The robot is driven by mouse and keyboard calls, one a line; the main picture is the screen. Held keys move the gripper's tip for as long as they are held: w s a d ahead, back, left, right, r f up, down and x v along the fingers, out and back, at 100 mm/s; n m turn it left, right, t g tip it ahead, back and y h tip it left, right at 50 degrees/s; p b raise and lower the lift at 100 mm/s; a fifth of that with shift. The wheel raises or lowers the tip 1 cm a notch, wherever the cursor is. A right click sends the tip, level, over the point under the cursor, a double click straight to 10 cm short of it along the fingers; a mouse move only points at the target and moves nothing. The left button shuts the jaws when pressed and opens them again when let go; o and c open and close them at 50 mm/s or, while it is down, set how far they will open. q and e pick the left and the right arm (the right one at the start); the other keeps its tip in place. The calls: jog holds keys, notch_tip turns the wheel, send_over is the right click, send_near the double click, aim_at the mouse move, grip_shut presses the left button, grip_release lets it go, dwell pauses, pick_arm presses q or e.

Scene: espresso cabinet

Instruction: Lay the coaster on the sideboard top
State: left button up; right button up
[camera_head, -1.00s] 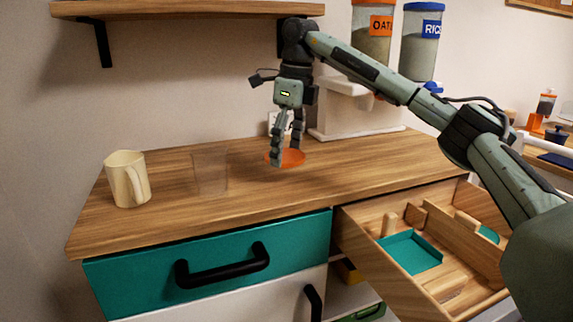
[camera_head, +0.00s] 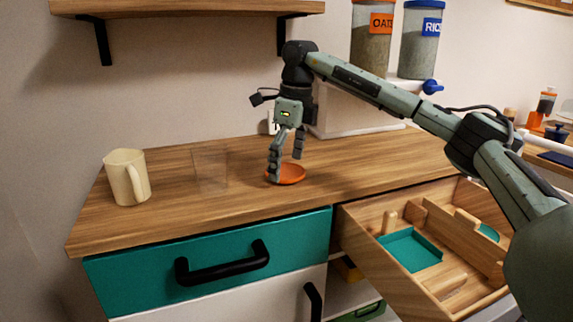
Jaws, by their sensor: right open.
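The orange coaster (camera_head: 290,174) is a round disc on the wooden sideboard top (camera_head: 240,192), right of the clear glass. It looks flat or nearly so, and its near left edge is partly hidden by a finger. My right gripper (camera_head: 286,166) points down over the coaster with its fingers spread. One finger is at the coaster's left edge and the other is above its far side. I cannot tell whether a finger still touches it. My left gripper is not in view.
An open drawer (camera_head: 446,285) with wooden dividers juts out at the lower right. A shelf (camera_head: 190,8) hangs above. The front middle of the top is clear.

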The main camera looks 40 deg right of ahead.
aim_at(292, 172)
jog(key=shift+r, duration=0.25)
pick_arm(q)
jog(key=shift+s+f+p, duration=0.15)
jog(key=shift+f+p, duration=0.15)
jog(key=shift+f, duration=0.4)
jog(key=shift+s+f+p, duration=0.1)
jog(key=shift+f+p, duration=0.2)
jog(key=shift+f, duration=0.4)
pick_arm(e)
notch_tip(292, 172, up, 12)
jog(key=s, duration=0.1)
jog(key=shift+d+f, duration=0.15)
jog(key=shift+d, duration=0.25)
